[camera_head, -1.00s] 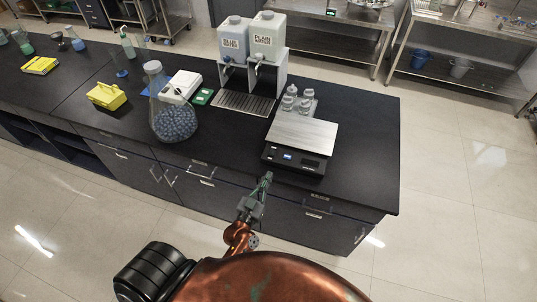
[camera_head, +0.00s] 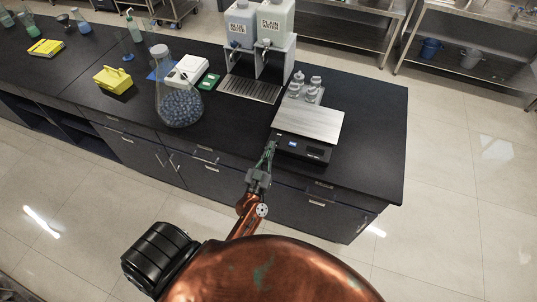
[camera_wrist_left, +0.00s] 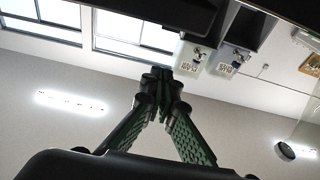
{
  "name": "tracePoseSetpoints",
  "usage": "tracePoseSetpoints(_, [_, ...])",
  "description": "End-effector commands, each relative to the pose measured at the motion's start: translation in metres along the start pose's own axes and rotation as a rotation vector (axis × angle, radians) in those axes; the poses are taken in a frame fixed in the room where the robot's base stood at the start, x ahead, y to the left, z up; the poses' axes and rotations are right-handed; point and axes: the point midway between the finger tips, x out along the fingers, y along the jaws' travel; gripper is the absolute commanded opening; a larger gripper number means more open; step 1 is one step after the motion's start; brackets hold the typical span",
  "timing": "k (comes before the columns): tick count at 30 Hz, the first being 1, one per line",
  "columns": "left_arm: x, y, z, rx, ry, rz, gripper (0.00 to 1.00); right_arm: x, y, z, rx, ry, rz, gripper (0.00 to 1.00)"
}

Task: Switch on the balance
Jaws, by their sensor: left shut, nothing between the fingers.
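The balance (camera_head: 308,123) stands near the right end of the black bench, with a flat steel pan and a dark front panel (camera_head: 301,149). A small pale-blue lit patch (camera_head: 292,144) shows on that panel. My left gripper (camera_head: 271,146) is at the left end of the panel, its green fingers shut and empty. Whether the tips touch the balance cannot be told. In the left wrist view the fingers meet at their tips (camera_wrist_left: 165,76), below a dark edge at the top. My right gripper is not in view.
Glass bottles (camera_head: 305,88) stand right behind the pan. A dispenser stand (camera_head: 287,62) with two jugs is behind, above a drip grate (camera_head: 250,89). A flask of blue beads (camera_head: 180,105) and a yellow box (camera_head: 114,79) stand left. The bench's right end is clear.

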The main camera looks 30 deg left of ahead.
Motion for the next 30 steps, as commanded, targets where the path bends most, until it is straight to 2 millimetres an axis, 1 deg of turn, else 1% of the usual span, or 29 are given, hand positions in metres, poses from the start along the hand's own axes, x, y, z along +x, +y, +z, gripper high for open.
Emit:
tracePoseSetpoints(1, [0.012, 0.0, -0.002, -0.003, 0.003, 0.0, 0.0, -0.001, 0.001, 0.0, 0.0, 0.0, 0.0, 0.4])
tracePoseSetpoints(7, [0.055, 0.001, -0.002, -0.002, 0.004, 0.0, 0.0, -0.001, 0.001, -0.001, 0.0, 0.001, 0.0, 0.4])
tracePoseSetpoints(9, [0.045, 0.0, 0.015, -0.001, -0.003, 0.0, 0.0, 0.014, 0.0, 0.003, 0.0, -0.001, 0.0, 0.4])
tracePoseSetpoints(15, [0.039, 0.0, 0.032, -0.001, -0.002, 0.0, 0.0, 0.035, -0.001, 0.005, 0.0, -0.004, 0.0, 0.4])
tracePoseSetpoints(21, [0.036, 0.0, 0.038, -0.001, -0.001, 0.0, 0.0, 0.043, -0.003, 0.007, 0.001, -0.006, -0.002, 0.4])
tracePoseSetpoints(30, [0.036, 0.0, 0.038, -0.001, -0.001, 0.0, 0.0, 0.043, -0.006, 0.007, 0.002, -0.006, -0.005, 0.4])
